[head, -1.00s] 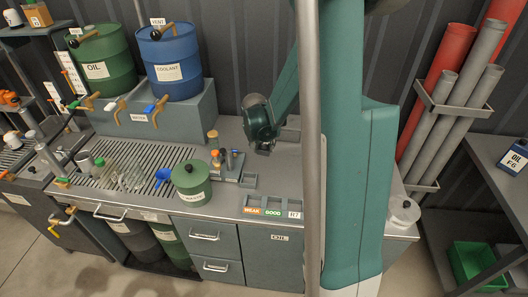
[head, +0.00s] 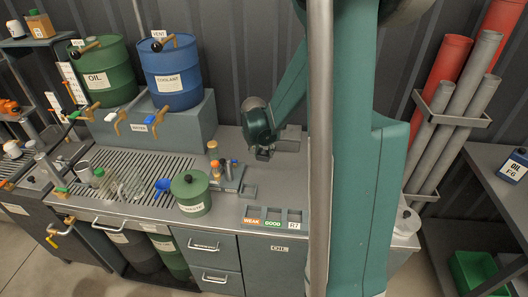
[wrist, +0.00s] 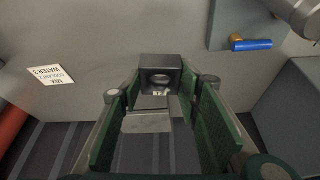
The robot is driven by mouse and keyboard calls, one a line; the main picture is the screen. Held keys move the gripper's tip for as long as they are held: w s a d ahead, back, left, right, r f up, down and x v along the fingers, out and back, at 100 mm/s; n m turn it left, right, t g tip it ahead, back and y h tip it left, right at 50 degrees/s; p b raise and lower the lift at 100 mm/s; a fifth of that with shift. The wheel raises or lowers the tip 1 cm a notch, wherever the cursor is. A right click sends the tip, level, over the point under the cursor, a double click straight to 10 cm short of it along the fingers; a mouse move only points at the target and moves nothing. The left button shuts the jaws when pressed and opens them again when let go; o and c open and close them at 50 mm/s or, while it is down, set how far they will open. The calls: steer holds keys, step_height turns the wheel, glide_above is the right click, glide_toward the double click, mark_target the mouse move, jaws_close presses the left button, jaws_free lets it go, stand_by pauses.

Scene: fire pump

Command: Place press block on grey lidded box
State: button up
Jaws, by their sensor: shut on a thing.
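My gripper (head: 264,153) hangs over the right part of the grey counter, left of my column. In the wrist view my gripper (wrist: 157,95) has its green-padded fingers on either side of a dark block with a round recess, which I take as the press block (wrist: 160,63). In the head view the block shows only as a small dark shape. A small grey box (head: 290,139), likely the grey lidded box, stands just behind and right of the gripper. A flat grey top, likely its lid (wrist: 147,121), shows between the fingers in the wrist view. I cannot tell any contact.
A tool tray (head: 228,178) with small bottles and a green waste pot (head: 190,193) stand left of the gripper. A labelled sorting tray (head: 272,217) lies at the front edge. The drum pedestal (head: 190,125) rises at the back left. Bare counter surrounds the gripper.

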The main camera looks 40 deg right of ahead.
step_height(320, 180, up, 9)
steer(key=m+g+p, duration=0.1)
steer(key=m+p, duration=0.2)
steer(key=p, duration=0.5)
glide_above(286, 130)
steer(key=a, duration=0.1)
steer(key=shift+s+a+r, duration=0.15)
steer(key=shift+s+r, duration=0.05)
steer(key=shift+s, duration=0.1)
steer(key=shift+f, duration=3.2)
steer(key=shift+f, duration=1.85)
steer(key=shift+f, duration=0.2)
steer(key=o, duration=1.1)
